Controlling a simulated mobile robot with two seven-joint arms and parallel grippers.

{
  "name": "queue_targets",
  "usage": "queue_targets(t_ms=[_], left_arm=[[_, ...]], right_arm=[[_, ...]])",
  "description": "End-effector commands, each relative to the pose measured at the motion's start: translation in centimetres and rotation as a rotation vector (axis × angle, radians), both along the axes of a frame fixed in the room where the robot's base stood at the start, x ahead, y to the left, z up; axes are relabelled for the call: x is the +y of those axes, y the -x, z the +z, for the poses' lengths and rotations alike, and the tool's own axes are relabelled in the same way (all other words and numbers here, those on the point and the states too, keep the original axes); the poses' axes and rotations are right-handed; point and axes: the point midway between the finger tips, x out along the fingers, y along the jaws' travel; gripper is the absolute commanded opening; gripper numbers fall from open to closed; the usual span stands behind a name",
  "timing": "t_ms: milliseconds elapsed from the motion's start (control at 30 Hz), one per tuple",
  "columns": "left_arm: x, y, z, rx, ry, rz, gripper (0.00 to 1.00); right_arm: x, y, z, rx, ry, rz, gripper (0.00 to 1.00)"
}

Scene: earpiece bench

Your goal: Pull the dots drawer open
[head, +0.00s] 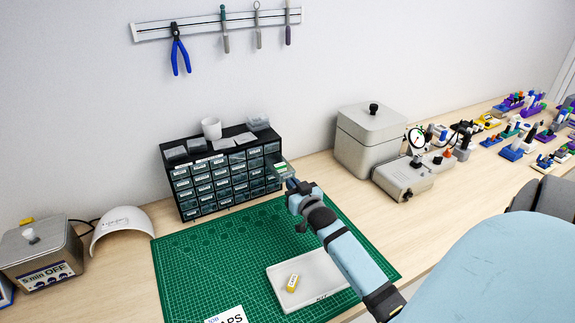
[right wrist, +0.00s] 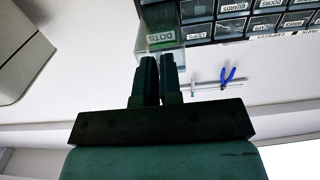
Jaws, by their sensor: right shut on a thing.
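The dots drawer (head: 281,168) is a small clear drawer with a green label, at the right end of the dark drawer cabinet (head: 187,214). It stands out from the cabinet front, partly pulled open. In the right wrist view the drawer (right wrist: 161,40) shows its DOTS label upside down, just past my fingertips. My right gripper (head: 290,182) is at the drawer's front, shut on the drawer; its two fingers (right wrist: 157,61) are close together and hide the grip point. My left gripper is not in view.
A grey lidded box (head: 365,143) and a dial gauge device (head: 402,178) stand to the right. Tools hang on a wall strip (head: 200,26).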

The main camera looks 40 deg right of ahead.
Motion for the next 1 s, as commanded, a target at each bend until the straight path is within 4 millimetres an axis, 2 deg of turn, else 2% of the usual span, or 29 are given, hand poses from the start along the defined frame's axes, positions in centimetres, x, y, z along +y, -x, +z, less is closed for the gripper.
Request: queue_targets(t_ms=[300, 400, 433, 767, 867, 1000], left_arm=[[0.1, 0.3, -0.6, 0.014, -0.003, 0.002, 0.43], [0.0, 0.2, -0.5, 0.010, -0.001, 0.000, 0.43], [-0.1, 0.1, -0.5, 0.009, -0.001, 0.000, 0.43], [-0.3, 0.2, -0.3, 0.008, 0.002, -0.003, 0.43], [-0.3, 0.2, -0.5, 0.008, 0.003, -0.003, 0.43], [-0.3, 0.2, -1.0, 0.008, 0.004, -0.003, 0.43]], right_arm=[[0.0, 0.0, 0.2, -0.005, 0.002, 0.001, 0.00], [0.0, 0.0, 0.2, -0.004, 0.001, 0.001, 0.26], [0.0, 0.0, 0.2, -0.004, 0.001, 0.001, 0.32], [0.1, 0.3, 0.1, -0.004, 0.001, 0.001, 0.32], [0.4, 1.3, -0.1, -0.002, 0.001, 0.001, 0.32], [1.2, 3.9, -0.2, -0.001, 0.000, 0.001, 0.32]])
